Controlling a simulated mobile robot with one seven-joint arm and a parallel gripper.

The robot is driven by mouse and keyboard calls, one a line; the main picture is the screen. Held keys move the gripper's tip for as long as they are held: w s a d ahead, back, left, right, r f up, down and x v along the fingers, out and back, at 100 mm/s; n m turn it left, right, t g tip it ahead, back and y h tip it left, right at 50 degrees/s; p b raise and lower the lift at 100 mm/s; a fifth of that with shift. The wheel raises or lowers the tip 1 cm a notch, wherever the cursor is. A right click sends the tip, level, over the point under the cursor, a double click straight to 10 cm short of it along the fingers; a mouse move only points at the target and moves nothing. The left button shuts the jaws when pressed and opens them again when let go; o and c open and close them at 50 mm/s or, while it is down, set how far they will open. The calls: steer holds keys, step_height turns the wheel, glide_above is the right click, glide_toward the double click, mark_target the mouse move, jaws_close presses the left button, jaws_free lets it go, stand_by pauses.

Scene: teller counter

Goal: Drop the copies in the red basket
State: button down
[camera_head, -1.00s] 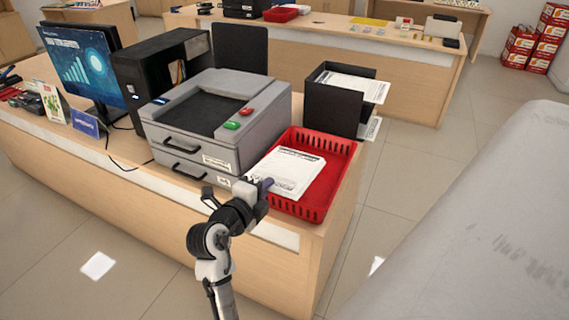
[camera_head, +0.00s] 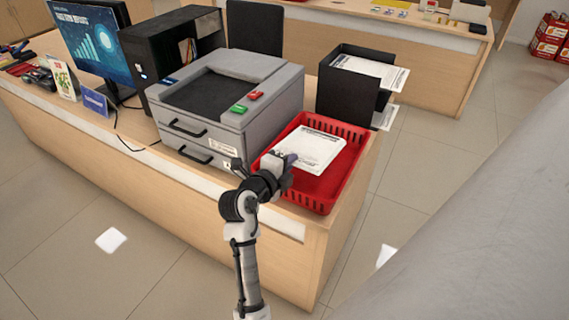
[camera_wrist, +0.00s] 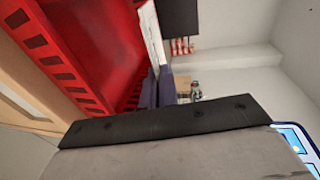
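The copies (camera_head: 312,151) are a stack of white printed sheets over the left part of the red basket (camera_head: 333,186). My gripper (camera_head: 289,159) is at the near left corner of the stack. In the wrist view the copies (camera_wrist: 150,30) show edge-on, and the purple fingers of my gripper (camera_wrist: 157,82) lie close together at the stack's end, apparently shut on it. The red basket (camera_wrist: 95,40) fills the left of that view, with part of its floor bare. I cannot tell whether the stack touches the basket floor.
A grey printer (camera_head: 215,105) stands left of the basket on the counter. A black paper holder (camera_head: 343,97) with sheets stands behind it. A black computer case (camera_head: 150,60) and a monitor (camera_head: 92,50) are farther left. The counter's right edge lies close beside the basket.

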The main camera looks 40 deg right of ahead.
mark_target(299, 154)
steer(key=b+x, duration=0.1)
steer(key=x, duration=0.1)
steer(key=f+b+x, duration=0.1)
steer(key=x, duration=0.1)
steer(key=shift+a, duration=0.1)
steer(key=shift+b+x, duration=0.45)
steer(key=shift+x, duration=0.5)
steer(key=c, duration=2.1)
jaws_free()
steer(key=shift+c, duration=0.2)
steer(key=o, duration=0.5)
steer(key=shift+o, duration=0.2)
steer(key=shift+a, duration=0.1)
steer(key=b+v, duration=0.3)
steer(key=v, duration=1)
steer(key=shift+a+r+b, duration=0.15)
steer(key=shift+a+b, duration=0.15)
steer(key=shift+a, duration=0.05)
